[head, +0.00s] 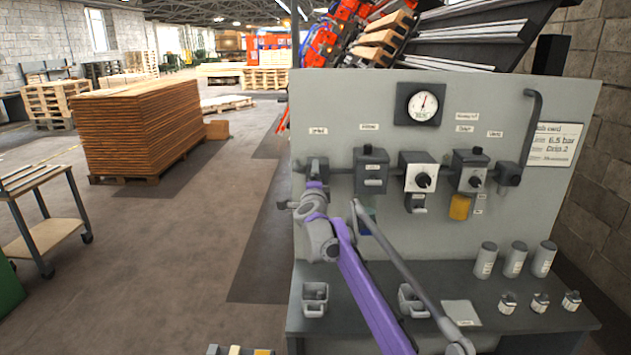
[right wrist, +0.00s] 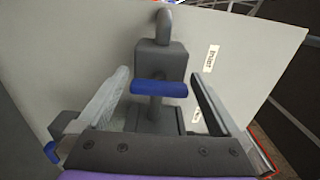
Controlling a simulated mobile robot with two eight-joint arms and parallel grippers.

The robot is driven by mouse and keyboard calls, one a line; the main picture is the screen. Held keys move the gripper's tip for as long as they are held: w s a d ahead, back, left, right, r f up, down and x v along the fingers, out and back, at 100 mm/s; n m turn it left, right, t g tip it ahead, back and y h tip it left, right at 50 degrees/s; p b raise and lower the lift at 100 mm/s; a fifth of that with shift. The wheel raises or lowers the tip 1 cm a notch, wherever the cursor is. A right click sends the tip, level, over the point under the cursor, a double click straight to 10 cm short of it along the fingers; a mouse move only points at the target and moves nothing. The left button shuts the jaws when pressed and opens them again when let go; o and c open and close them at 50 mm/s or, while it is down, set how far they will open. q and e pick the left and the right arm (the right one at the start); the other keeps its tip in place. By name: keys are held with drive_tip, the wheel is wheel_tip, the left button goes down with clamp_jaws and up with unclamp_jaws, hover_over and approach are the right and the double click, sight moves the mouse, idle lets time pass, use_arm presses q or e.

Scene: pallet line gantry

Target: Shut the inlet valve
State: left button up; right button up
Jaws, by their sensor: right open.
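The inlet valve is a grey block (right wrist: 160,62) with a blue lever handle (right wrist: 161,88) in the right wrist view. The handle lies across the picture, crosswise to the pipe. A tilted "Inlet" label is to its right. In the head view the valve (head: 316,168) sits at the panel's left end, partly hidden by my right arm. My right gripper (right wrist: 160,76) is open, one finger on each side of the handle, with gaps at both ends. In the head view my right gripper (head: 312,190) is in front of the valve. My left gripper is not in view.
The grey panel (head: 330,110) carries a round gauge (head: 423,105), a regulator block (head: 418,178), a yellow-bowled unit (head: 459,207) and a bent pipe (head: 532,125). Canisters (head: 513,260) and small fittings stand on the shelf below.

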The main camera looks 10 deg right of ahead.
drive_tip(key=shift+s+a, duration=0.15)
drive_tip(key=shift+s, duration=0.15)
drive_tip(key=b+v, duration=0.2)
drive_tip(key=v, duration=0.8)
drive_tip(key=shift+s, duration=0.1)
